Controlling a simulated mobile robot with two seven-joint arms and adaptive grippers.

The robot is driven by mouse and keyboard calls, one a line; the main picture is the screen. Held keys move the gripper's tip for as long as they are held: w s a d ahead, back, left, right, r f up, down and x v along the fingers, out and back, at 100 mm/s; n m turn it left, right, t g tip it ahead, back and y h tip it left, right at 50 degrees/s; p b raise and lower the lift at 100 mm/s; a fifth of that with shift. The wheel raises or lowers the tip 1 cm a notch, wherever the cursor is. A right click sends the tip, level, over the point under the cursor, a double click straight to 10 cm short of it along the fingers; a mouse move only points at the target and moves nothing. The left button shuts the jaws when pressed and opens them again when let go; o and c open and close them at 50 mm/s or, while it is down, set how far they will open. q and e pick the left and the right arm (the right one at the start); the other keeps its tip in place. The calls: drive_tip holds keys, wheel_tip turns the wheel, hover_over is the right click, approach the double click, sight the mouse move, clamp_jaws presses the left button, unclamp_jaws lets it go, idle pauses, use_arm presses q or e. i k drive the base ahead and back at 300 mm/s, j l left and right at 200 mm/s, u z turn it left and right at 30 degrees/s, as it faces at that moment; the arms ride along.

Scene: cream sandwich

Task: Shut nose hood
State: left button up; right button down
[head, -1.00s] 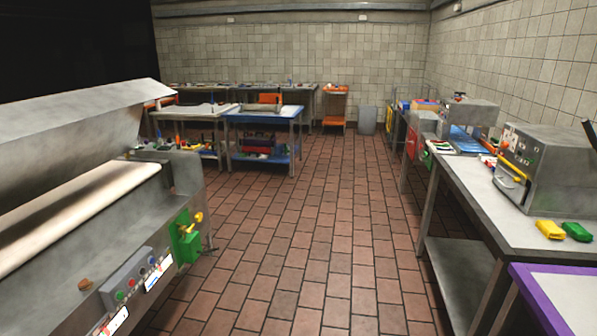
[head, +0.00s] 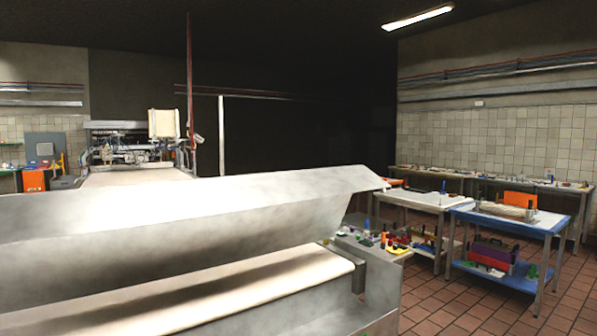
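A long grey metal hood (head: 200,215), which looks like the nose hood, spans the left and middle of the head view. It is raised and tilted, with an open gap beneath it. Below it a cream conveyor belt (head: 240,290) shows, with a dark shadow along it. The hood's left end runs out of the picture, and its hinge or handle cannot be made out. Neither of my grippers is in view.
A blue-topped table (head: 510,222) and a white-topped table (head: 425,202) with tools stand to the right. Brick-red tiled floor (head: 450,310) is free at lower right. Another machine (head: 130,150) stands behind the hood, near an orange cabinet (head: 34,180).

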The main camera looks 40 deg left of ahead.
sight(58, 245)
drive_tip(key=i+u, duration=0.5)
drive_tip(key=i+l+u, duration=0.2)
drive_tip(key=u, duration=0.3)
drive_tip(key=i, duration=0.1)
